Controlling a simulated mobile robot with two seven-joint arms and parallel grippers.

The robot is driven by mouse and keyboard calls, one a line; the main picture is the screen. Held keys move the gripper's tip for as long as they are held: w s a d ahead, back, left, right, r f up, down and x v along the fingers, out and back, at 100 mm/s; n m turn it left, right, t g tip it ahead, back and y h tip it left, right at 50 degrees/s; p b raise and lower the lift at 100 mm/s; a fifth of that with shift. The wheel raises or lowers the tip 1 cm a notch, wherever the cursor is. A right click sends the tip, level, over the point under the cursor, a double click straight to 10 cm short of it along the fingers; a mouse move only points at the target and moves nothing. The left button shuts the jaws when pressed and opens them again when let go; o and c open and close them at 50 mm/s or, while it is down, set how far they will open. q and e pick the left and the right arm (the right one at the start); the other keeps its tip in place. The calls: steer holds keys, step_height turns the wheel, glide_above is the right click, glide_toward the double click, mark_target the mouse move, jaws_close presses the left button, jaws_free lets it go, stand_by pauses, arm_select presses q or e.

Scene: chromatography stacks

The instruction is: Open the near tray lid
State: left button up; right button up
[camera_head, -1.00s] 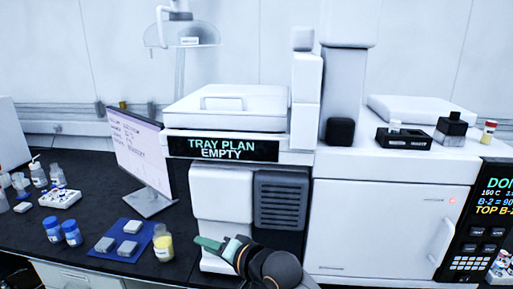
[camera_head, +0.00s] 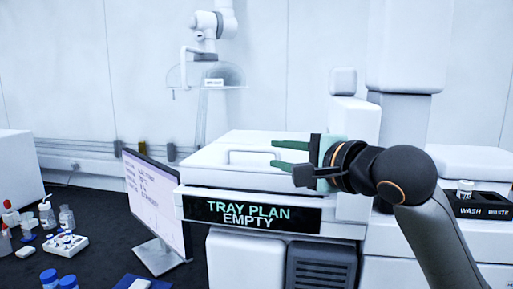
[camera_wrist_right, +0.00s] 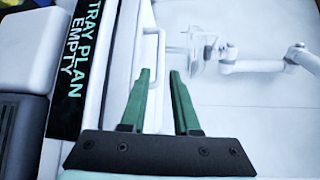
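The near tray lid (camera_head: 215,165) is white and lies shut on top of the instrument, above the black "TRAY PLAN EMPTY" display (camera_head: 250,214). Its loop handle (camera_head: 236,151) stands on the lid; it also shows in the wrist view (camera_wrist_right: 160,45). My right gripper (camera_head: 273,155), with green fingers, is open and reaches in from the right over the lid, beside the handle's right end. In the wrist view its fingertips (camera_wrist_right: 161,72) are apart, with the handle just ahead of them; I cannot tell whether they touch. My left gripper is not in view.
A monitor (camera_head: 157,205) stands left of the instrument. Bottles and a white vial rack (camera_head: 65,243) sit on the dark bench at left. A black wash/waste holder (camera_head: 480,206) lies at right. A clear hood (camera_head: 206,75) hangs behind. White columns rise behind my right arm.

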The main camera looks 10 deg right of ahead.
mark_target(254, 150)
steer(key=p+x, duration=0.2)
steer(key=x, duration=0.8)
steer(key=shift+w, duration=0.2)
jaws_close()
steer(key=shift+f, duration=0.1)
stand_by(0.9)
